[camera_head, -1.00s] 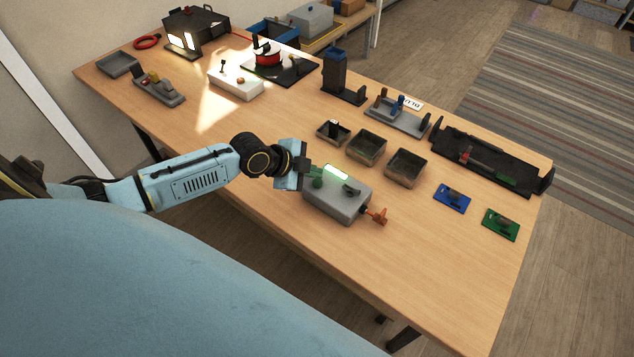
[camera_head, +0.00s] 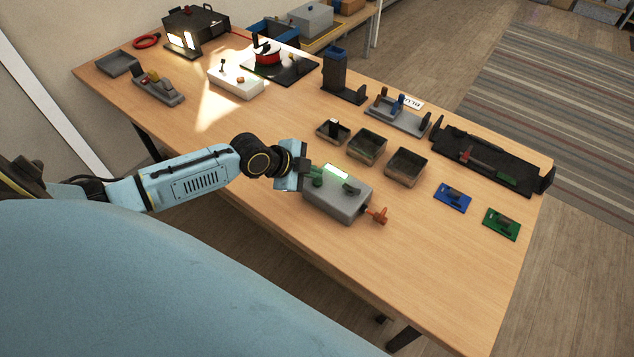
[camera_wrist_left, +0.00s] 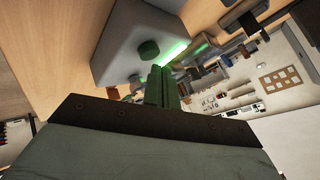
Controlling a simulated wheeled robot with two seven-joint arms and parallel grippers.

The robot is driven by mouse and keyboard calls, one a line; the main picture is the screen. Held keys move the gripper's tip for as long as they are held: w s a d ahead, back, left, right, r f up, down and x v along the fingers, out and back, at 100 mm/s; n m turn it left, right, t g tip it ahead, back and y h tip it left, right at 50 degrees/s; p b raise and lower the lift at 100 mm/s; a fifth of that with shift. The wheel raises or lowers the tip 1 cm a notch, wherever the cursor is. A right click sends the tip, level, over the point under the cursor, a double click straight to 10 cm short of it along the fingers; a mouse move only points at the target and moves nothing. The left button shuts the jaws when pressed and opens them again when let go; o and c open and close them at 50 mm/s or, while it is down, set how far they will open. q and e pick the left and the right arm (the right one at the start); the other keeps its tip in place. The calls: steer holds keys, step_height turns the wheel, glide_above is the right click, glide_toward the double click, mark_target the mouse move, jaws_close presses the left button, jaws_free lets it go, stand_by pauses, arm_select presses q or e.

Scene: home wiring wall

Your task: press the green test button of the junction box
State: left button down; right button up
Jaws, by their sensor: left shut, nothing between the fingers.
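The grey junction box (camera_head: 335,202) stands near the front edge of the table. Its round green button (camera_head: 317,181) is at the left of its top and also shows in the left wrist view (camera_wrist_left: 149,49). A lit strip (camera_head: 337,172) beside the button looks pale in the head view and glows green in the left wrist view (camera_wrist_left: 174,51). My left gripper (camera_head: 312,170) is shut and empty, close to the button. In the left wrist view its fingertips (camera_wrist_left: 161,70) appear just apart from the button. My right gripper is not in view.
An orange handle (camera_head: 379,215) sticks out of the box's right side. Open bins (camera_head: 404,167) stand behind the box. A blue board (camera_head: 452,198) and a green board (camera_head: 501,224) lie to the right. The table front right of the box is clear.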

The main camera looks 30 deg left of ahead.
arm_select(q)
steer(key=shift+f+b, duration=0.45)
steer(key=shift+f, duration=0.2)
stand_by(0.6)
steer(key=shift+r, duration=0.1)
steer(key=shift+r+p, duration=0.85)
steer(key=shift+p, duration=0.05)
step_height(320, 180, up, 6)
steer(key=p, duration=0.5)
